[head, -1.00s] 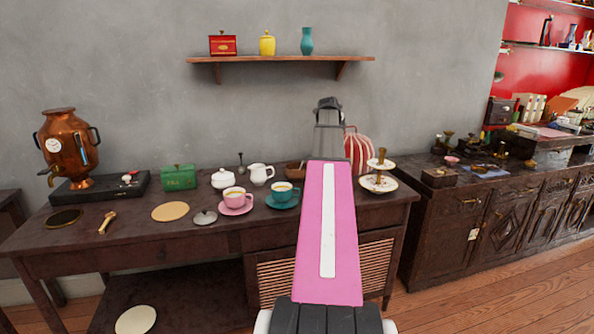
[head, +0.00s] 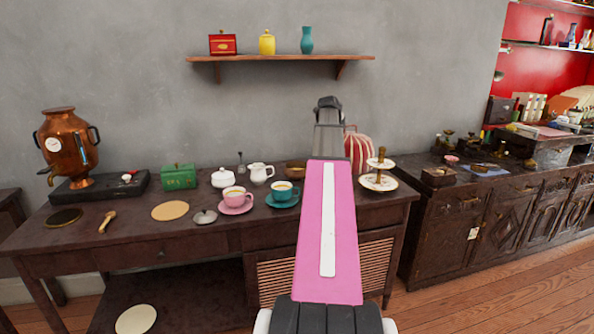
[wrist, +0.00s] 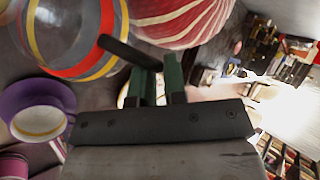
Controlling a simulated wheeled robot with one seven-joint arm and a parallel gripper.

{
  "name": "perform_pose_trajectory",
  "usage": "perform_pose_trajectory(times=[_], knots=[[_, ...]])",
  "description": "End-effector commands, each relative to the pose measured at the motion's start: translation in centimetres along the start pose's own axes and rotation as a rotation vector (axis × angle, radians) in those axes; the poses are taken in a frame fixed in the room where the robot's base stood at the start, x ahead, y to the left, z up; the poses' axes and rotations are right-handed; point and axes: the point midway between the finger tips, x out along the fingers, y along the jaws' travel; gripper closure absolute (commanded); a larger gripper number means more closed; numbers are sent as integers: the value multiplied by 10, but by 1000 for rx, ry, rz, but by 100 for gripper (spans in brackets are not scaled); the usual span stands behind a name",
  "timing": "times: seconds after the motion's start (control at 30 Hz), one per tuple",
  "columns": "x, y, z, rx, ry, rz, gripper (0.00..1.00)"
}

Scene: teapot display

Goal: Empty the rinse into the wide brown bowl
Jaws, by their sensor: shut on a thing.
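My gripper (wrist: 155,72) shows in the wrist view, its green fingers shut on a dark bar-like handle (wrist: 126,50). A rounded vessel with grey, red and yellow bands (wrist: 100,58) lies close beside that handle; I cannot tell whether they join. In the head view my pink arm hides the gripper and what it holds. The brown bowl (head: 295,173) stands at the back of the table, just left of my arm and partly behind the teal cup (head: 283,191). I cannot make out its contents clearly.
A red-and-white striped pot (head: 360,148) stands right of my arm, beside a tiered stand (head: 380,180). A pink cup (head: 235,198), white creamer (head: 260,173) and white lidded pot (head: 223,178) stand left of the bowl. A loose lid (head: 205,217) lies in front.

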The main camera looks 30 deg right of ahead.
Motion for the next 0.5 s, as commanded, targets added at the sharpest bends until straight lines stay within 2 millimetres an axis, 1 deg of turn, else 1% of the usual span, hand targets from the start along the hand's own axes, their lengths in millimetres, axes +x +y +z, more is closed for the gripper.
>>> perform_pose_trajectory(times=[0.03,0.3,0.5], knots=[[6,0,-6,21,-17,18,100],[34,5,-29,127,-118,123,100],[37,6,-30,137,-130,135,100]])
